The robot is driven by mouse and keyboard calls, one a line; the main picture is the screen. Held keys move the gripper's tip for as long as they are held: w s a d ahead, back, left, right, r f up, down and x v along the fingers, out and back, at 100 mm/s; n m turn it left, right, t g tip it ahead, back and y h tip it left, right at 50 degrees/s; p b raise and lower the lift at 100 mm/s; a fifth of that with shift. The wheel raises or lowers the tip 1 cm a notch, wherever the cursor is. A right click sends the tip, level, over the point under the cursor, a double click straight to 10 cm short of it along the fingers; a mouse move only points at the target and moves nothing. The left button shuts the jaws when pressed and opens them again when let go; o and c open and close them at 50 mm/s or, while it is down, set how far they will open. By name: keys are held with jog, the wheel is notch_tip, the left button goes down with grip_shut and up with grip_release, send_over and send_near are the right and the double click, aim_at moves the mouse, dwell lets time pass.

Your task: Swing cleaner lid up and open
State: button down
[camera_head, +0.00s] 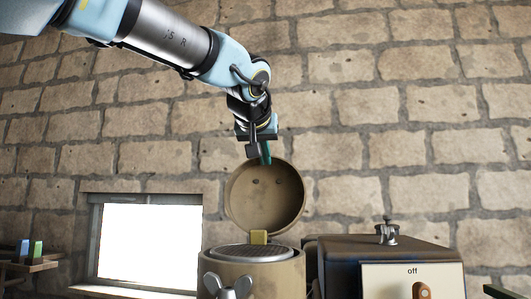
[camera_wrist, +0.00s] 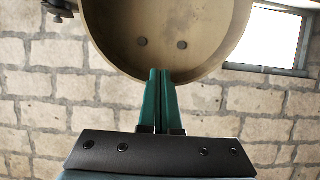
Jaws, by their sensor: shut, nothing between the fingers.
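The cleaner lid (camera_head: 266,194) is a round tan cover. It stands raised and tilted up at the back of the cleaner body (camera_head: 252,276), with its inner face and two dark spots showing. In the wrist view the lid (camera_wrist: 165,30) fills the top middle. My gripper (camera_head: 266,158) is at the lid's upper rim in the head view. Its two green fingers (camera_wrist: 161,75) are shut together, with nothing between them, and their tips overlap the rim in the wrist view. I cannot tell if they touch it.
A box with an off switch (camera_head: 412,281) stands at right. A bright window (camera_head: 148,244) and stone wall are behind.

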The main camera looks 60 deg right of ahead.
jog(key=shift+h, duration=0.3)
jog(key=b+v, duration=0.1)
jog(key=v, duration=0.1)
jog(key=b+v, duration=0.1)
jog(key=f+b+v, duration=0.1)
jog(key=b+v, duration=0.1)
jog(key=shift+s+a+r, duration=0.15)
jog(key=shift+a+r, duration=0.05)
jog(key=shift+a, duration=0.25)
jog(key=shift+a+f, duration=0.1)
